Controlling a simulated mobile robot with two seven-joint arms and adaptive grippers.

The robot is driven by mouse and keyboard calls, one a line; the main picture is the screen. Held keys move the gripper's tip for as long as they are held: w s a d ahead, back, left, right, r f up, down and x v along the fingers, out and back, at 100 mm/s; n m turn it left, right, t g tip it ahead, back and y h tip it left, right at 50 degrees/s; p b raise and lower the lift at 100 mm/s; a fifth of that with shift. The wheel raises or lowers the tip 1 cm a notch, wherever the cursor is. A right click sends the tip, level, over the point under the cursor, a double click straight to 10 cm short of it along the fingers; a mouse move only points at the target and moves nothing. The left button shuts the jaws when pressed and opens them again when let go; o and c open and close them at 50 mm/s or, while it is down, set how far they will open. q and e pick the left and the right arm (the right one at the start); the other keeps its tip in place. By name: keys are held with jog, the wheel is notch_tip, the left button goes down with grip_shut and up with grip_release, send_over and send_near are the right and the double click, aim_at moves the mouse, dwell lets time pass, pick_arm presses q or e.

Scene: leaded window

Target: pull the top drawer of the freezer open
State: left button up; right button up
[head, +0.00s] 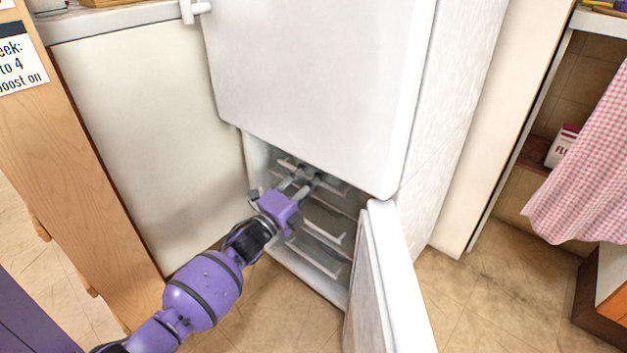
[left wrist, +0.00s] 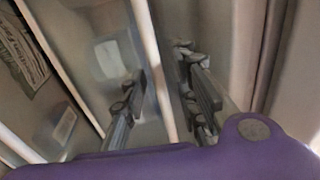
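The freezer (head: 256,165) is the lower compartment of a white fridge-freezer, and its door (head: 392,280) stands open to the right. Several pale drawers sit inside, one above another. The top drawer (head: 334,186) is partly hidden by my left gripper (head: 307,176), which reaches in at its front. In the left wrist view the two grey fingers of my left gripper (left wrist: 168,90) are apart, one on each side of a long pale edge (left wrist: 152,60). I cannot tell whether either finger touches it. My right gripper is in neither view.
The closed upper fridge door (head: 315,70) overhangs the freezer opening. A cream cabinet panel (head: 150,130) stands close on the left, with a wooden panel (head: 75,170) before it. Tiled floor (head: 490,300) lies clear right of the open door.

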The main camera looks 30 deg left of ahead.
pick_arm(q)
jog(key=shift+c, duration=0.5)
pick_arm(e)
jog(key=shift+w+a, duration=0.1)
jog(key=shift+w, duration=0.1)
pick_arm(q)
grip_shut()
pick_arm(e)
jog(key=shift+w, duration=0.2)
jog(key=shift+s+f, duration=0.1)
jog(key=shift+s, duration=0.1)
pick_arm(q)
jog(key=shift+s, duration=0.2)
